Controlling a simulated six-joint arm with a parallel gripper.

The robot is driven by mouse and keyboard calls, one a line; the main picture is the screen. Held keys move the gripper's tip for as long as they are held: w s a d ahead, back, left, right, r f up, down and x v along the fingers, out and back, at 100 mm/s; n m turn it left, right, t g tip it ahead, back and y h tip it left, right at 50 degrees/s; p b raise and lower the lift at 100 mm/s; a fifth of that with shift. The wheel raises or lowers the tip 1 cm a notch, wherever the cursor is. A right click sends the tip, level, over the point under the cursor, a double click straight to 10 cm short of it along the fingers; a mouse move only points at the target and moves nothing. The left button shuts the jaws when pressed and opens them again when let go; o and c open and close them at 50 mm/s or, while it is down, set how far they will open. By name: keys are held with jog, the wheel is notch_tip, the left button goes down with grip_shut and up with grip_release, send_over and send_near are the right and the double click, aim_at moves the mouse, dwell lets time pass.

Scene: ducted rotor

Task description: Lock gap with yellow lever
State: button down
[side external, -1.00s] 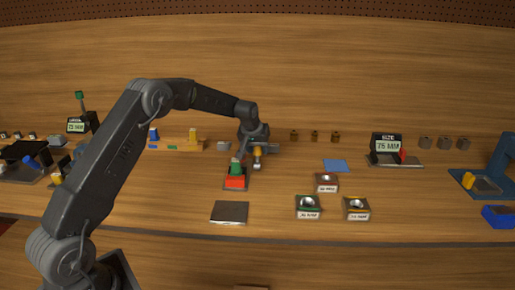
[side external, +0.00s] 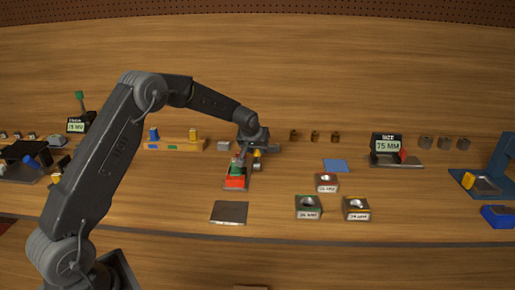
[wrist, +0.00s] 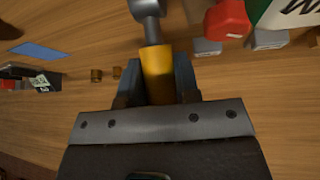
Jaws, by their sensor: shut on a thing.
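The yellow lever (wrist: 158,72) lies between the two fingers of my gripper (wrist: 157,78) in the wrist view. Its grey metal shaft runs from the yellow grip to a grey round hub at the top edge. In the side view the lever (side external: 257,154) shows small beside my gripper (side external: 250,148), just right of and behind a red block with a green top (side external: 235,181). My gripper is shut on the yellow grip. The gap itself cannot be made out; my gripper and the block partly hide that spot.
A grey plate (side external: 229,212) lies in front of the red block. Several labelled ring blocks (side external: 308,207) stand to the right, with a blue square (side external: 336,165) behind. A "75 MM" size display (side external: 388,145) stands further right. A wooden rack (side external: 172,144) is at left.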

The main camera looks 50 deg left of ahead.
jog(key=shift+s+d+r+t+y, duration=0.1)
jog(key=shift+s+d+t+y, duration=0.35)
jog(key=shift+t+y, duration=0.35)
jog(key=c, duration=0.8)
grip_release()
jog(key=shift+c, duration=0.2)
jog(key=shift+s+r, duration=0.1)
jog(key=shift+r, duration=0.05)
jog(key=v, duration=1.3)
jog(key=shift+s+d, duration=0.2)
jog(key=shift+s, duration=0.1)
jog(key=shift+r, duration=0.15)
